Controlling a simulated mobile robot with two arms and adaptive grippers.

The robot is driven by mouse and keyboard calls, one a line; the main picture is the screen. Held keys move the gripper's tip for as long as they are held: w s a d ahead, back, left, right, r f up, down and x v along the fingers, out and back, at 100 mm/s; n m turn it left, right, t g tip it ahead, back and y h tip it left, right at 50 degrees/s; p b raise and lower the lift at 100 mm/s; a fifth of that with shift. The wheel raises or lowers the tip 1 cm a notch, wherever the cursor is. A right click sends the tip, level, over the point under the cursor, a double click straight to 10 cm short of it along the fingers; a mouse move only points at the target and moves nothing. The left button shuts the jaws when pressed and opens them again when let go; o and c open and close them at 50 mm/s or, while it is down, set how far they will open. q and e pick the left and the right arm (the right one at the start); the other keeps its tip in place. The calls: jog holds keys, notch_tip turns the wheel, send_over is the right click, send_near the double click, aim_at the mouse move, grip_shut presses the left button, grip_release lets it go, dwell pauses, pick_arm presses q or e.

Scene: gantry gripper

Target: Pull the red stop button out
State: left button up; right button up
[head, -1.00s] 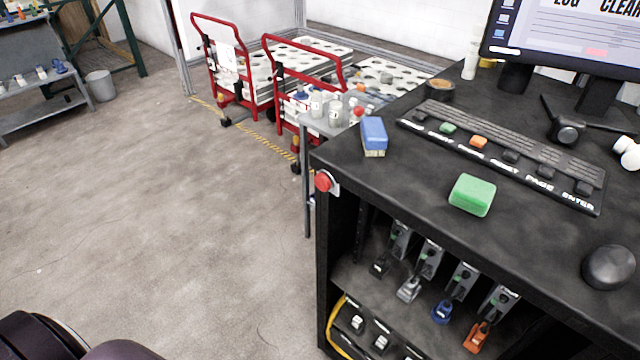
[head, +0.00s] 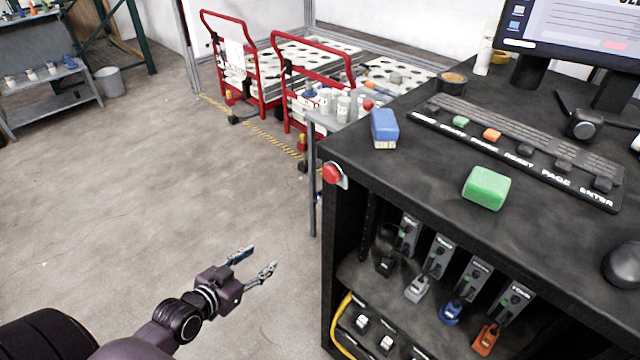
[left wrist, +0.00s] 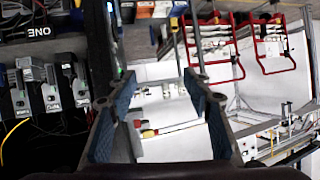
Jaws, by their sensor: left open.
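The red stop button (head: 331,173) sits on a pale plate at the upper left corner of the black desk's side, facing left. My left gripper (head: 258,262) is open and empty in the head view. It is in the air below and to the left of the button, clearly apart from it. In the left wrist view the two fingers of my left gripper (left wrist: 160,90) stand apart with nothing between them. I cannot make out the button in the left wrist view. My right gripper is not in view.
The black desk (head: 420,180) carries a blue-and-white block (head: 384,128), a green block (head: 486,188) and a long key panel (head: 520,150). Shelves below hold several devices. Red-framed carts (head: 230,65) stand behind. The floor (head: 130,190) left of the desk is clear.

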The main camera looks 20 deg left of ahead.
pick_arm(q)
jog(key=w+d+r+m+t+h, duration=0.1)
jog(key=d+r, duration=0.1)
jog(key=r, duration=0.5)
jog(key=w+d+r+m+t+h, duration=0.1)
jog(key=d+r, duration=0.2)
jog(key=r, duration=0.4)
jog(key=m+t+h, duration=0.2)
jog(key=h, duration=0.2)
send_near(328, 176)
jog(key=x, duration=0.3)
jog(key=p+x, duration=0.1)
jog(key=x, duration=0.2)
jog(key=shift+r, duration=0.2)
jog(key=shift+p+x, duration=0.45)
jog(key=shift+x, duration=0.45)
jog(key=shift+f, duration=0.15)
jog(key=shift+c, duration=0.5)
